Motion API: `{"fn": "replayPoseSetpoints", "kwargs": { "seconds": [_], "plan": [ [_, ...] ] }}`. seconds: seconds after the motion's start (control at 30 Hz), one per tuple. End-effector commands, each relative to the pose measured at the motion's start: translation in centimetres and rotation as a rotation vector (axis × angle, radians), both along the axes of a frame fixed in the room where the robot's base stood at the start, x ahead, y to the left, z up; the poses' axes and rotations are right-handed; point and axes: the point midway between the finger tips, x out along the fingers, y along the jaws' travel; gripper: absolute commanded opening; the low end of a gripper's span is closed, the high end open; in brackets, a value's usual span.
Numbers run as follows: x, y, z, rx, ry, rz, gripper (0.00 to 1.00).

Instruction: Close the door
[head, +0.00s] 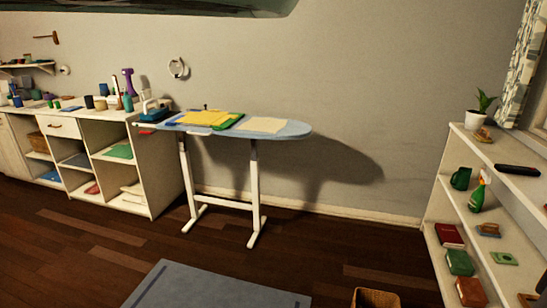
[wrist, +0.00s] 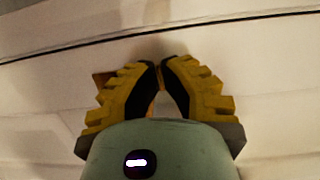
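My gripper (wrist: 161,64) shows in the wrist view, with yellow ribbed fingers and black inner pads. Its fingertips come together at the top, with no object seen held between them. Beyond them is a pale, off-white surface (wrist: 240,60), crossed by a long dark seam (wrist: 80,43). This may be a door or panel; I cannot tell which, nor whether the fingers touch it. A small orange-brown patch (wrist: 103,78) shows behind the left finger. No door can be made out in the head view, and the gripper is not seen there.
An ironing board (head: 292,129) with folded cloths stands by the wall. A blue-grey rug (head: 220,285) and wicker basket (head: 376,297) lie on the wooden floor.

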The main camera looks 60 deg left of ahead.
Motion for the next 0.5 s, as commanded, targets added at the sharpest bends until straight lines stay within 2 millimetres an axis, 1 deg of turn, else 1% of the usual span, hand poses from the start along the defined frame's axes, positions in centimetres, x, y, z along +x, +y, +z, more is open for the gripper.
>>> {"fn": "replayPoseSetpoints", "kwargs": {
  "seconds": [0.03,0.1,0.23,0.37,0.5],
  "plan": [
    [-0.1,0.8,0.9,-0.006,-0.002,0.009,0.00],
    [-0.4,1.4,1.2,-0.013,-0.001,0.014,0.00],
    [-1.1,2.5,0.8,-0.010,0.000,0.014,0.00],
    [-1.9,3.3,1.4,-0.018,-0.007,0.015,0.00],
    [-2.8,4.4,1.1,-0.014,-0.005,0.014,0.00]
  ]
}}
